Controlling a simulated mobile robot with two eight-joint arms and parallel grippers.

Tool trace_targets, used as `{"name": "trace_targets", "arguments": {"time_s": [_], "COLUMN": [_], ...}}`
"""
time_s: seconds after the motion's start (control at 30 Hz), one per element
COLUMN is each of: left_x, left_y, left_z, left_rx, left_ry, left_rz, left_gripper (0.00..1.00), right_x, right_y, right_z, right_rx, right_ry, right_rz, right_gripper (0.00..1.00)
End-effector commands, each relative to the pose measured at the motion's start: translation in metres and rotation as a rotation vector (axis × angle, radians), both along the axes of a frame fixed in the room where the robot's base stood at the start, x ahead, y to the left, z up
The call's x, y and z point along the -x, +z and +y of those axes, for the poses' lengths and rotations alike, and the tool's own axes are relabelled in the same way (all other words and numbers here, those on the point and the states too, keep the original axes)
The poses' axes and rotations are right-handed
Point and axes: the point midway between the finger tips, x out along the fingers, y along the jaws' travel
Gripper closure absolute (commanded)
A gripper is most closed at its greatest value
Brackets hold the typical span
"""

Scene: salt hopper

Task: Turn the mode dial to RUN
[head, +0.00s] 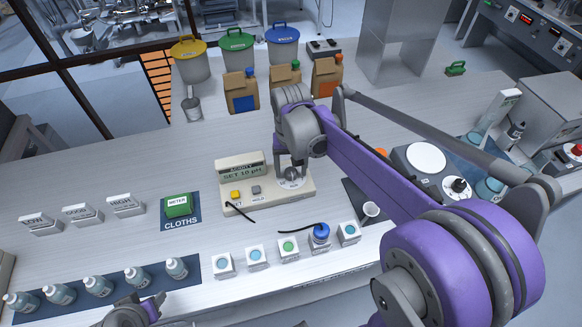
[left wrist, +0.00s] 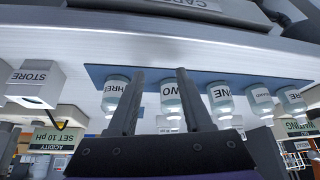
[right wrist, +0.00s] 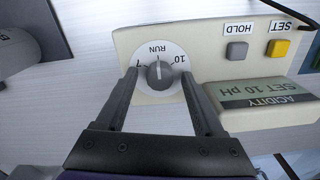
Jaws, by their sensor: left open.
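The acidity meter (head: 268,192) is a cream box on the bench with a screen reading SET 10 pH, a yellow SET button (right wrist: 279,48) and a grey HOLD button (right wrist: 237,51). Its mode dial (right wrist: 160,75) is a grey knob on a white disc marked 7, RUN and 10. In the right wrist view, the knob's pale mark points up, roughly toward RUN. My right gripper (head: 292,178) is at the dial, its open fingers on either side of the knob with gaps visible. My left gripper (left wrist: 160,75) is open and empty near the small bottles at the front left.
Several small cups (head: 256,258) stand in front of the meter, one with a blue top and black cable. A green box on a cloth mat (head: 181,224) is left of the meter. Bags and bins stand behind.

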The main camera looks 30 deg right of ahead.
Motion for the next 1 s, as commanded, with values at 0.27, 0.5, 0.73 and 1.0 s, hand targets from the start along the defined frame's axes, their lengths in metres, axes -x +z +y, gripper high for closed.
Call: {"name": "trace_targets", "arguments": {"time_s": [0.27, 0.5, 0.73, 1.0], "left_x": [0.0, -0.001, -0.003, -0.004], "left_y": [0.0, 0.003, 0.007, 0.009], "left_z": [0.0, 0.0, 0.0, 0.0], "left_rx": [0.0, 0.0, 0.0, 0.0], "left_ry": [0.0, 0.0, 0.0, 0.0], "left_rz": [0.0, -0.002, -0.005, -0.007], "left_gripper": [0.5, 0.5, 0.5, 0.5], "right_x": [0.0, 0.0, 0.0, 0.0], "right_y": [0.0, 0.028, 0.076, 0.106], "right_z": [0.0, 0.0, 0.0, 0.0], "right_rx": [0.0, 0.0, 0.0, 0.0], "right_ry": [0.0, 0.0, -0.001, 0.0], "right_rz": [0.001, 0.0, 0.0, 0.0], "right_gripper": [0.28, 0.28, 0.28, 0.28]}}
